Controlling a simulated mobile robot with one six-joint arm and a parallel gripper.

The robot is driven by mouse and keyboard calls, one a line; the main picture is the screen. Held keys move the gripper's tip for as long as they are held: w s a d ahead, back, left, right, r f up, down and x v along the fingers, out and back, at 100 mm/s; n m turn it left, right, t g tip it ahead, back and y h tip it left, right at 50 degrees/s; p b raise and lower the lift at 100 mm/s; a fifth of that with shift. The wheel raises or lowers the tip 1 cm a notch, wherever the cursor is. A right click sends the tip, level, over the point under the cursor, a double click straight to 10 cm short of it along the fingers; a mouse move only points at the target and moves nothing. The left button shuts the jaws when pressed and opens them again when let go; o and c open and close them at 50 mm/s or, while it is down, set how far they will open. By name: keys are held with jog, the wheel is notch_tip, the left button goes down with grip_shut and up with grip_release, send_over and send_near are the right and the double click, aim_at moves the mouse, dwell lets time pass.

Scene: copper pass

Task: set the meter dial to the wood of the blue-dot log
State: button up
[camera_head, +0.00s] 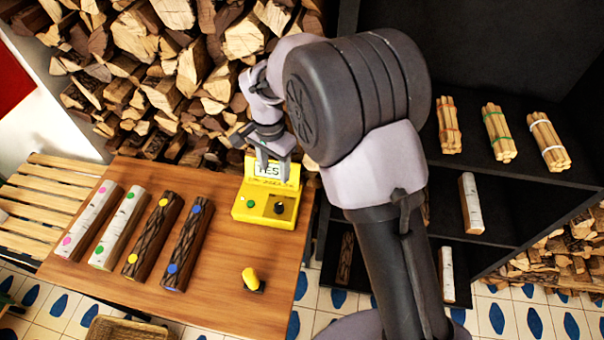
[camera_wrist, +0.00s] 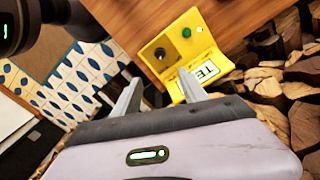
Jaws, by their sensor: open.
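The yellow meter (camera_head: 266,198) stands at the back right of the wooden table, with a black dial (camera_head: 279,208), a green button (camera_head: 251,204) and a raised screen (camera_head: 270,170) whose partly hidden text seems to end in "TEST" or "YES". The blue-dot log (camera_head: 187,242) is dark with rough bark and lies rightmost in the row of logs. My gripper (camera_head: 270,158) is above the back of the meter, by its screen. In the wrist view my gripper (camera_wrist: 160,95) has its fingers apart with nothing between them; the meter (camera_wrist: 187,50) and its dial (camera_wrist: 160,53) lie beyond the fingertips.
A yellow-dot dark log (camera_head: 153,236), a green-dot pale log (camera_head: 118,228) and a pink-dot pale log (camera_head: 88,220) lie left of the blue-dot log. A yellow probe-like piece (camera_head: 251,279) sits near the table's front. Stacked firewood (camera_head: 190,70) rises behind; black shelves (camera_head: 480,170) stand right.

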aim_at(278, 205)
notch_tip(278, 205, down, 18)
jog(key=b, duration=0.4)
jog(key=shift+s+a+r, duration=0.1)
jog(key=shift+r, duration=0.15)
grip_shut()
